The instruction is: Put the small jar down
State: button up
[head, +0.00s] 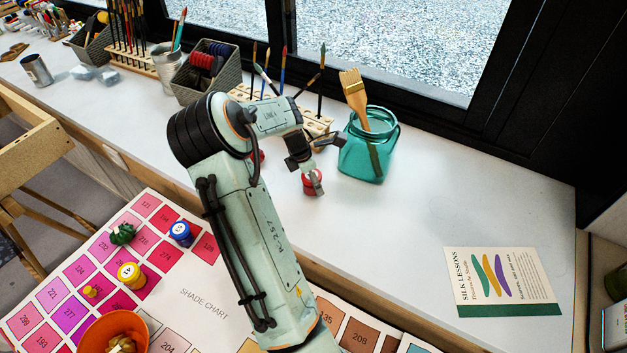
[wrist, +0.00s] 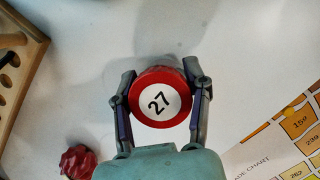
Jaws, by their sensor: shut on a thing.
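A small red jar (head: 312,182) with a white lid label is between the fingers of my gripper (head: 306,172), over the white counter by the window. In the wrist view the jar (wrist: 160,97) shows its round top marked 27, and both fingers of my gripper (wrist: 160,95) press on its sides. A shadow lies beside it on the counter. I cannot tell whether the jar's base touches the counter. A second red item (wrist: 78,162), with a lobed edge, lies on the counter to the lower left in the wrist view.
A teal glass jar (head: 367,150) with a brush stands just right of my gripper. A wooden brush rack (head: 318,125) is behind it. A Silk Lessons booklet (head: 500,282) lies at the right. The counter (head: 420,215) between is clear. A shade chart (head: 200,292) lies in front, bearing several small jars.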

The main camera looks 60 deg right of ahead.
jog(key=shift+f, duration=0.3)
jog(key=o, duration=1.2)
jog(key=v, duration=1.2)
jog(key=a+r+m+t+y, duration=0.1)
jog(key=a+r+m+y, duration=0.1)
jog(key=a, duration=0.8)
jog(key=a+r+m+t+y, duration=0.1)
jog(key=a+r+m, duration=0.15)
jog(key=a, duration=0.85)
jog(key=s+a+m, duration=0.1)
jog(key=s+a, duration=0.3)
jog(key=a, duration=0.1)
jog(key=s+a+m, duration=0.2)
jog(key=s+a, duration=0.2)
jog(key=s+a+f+m, duration=0.1)
jog(key=s+a+m, duration=0.1)
jog(key=s+a, duration=0.2)
jog(key=shift+s+a+f, duration=0.1)
jog(key=shift+a, duration=0.7)
